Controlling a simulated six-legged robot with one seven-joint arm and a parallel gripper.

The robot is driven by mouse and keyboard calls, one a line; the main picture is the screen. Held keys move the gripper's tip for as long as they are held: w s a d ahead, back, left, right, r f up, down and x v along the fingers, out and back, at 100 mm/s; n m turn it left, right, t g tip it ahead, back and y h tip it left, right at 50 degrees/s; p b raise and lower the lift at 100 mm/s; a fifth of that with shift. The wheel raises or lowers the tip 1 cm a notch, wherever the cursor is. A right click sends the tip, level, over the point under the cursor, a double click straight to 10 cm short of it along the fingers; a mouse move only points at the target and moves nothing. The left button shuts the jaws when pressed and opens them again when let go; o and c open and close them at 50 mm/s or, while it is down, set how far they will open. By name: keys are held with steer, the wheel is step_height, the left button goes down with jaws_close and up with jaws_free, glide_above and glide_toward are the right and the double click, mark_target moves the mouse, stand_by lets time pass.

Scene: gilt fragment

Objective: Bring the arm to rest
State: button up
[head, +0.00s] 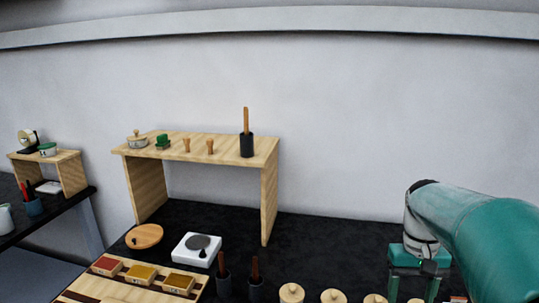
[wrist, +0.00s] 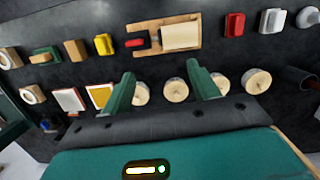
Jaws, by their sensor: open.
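My gripper (head: 412,288) hangs at the lower right of the head view, at the end of my teal arm, with its fingers pointing down. In the wrist view its two green fingers (wrist: 160,72) stand well apart, with nothing held between them. Beyond the fingers lies a dark worktop (wrist: 75,24). A row of round wooden-topped pots (wrist: 176,90) shows behind and beside the fingers. I cannot tell how far the fingertips are from the pots.
A wooden shelf (head: 268,190) stands at the back, holding a black pot (head: 246,146) with a tall stick. A white scale-like device (head: 196,249) and a round board (head: 144,236) lie before it. A wooden board (wrist: 152,24) with a cream block lies beyond the pots.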

steer(key=s+a+r+n+t, duration=0.1)
steer(key=s+a+t, duration=0.2)
steer(key=a, duration=0.5)
steer(key=s+a+r+n+t, duration=0.1)
steer(key=s+a+t, duration=0.3)
steer(key=a, duration=0.5)
steer(key=shift+s+t, duration=0.3)
steer(key=shift+s, duration=0.95)
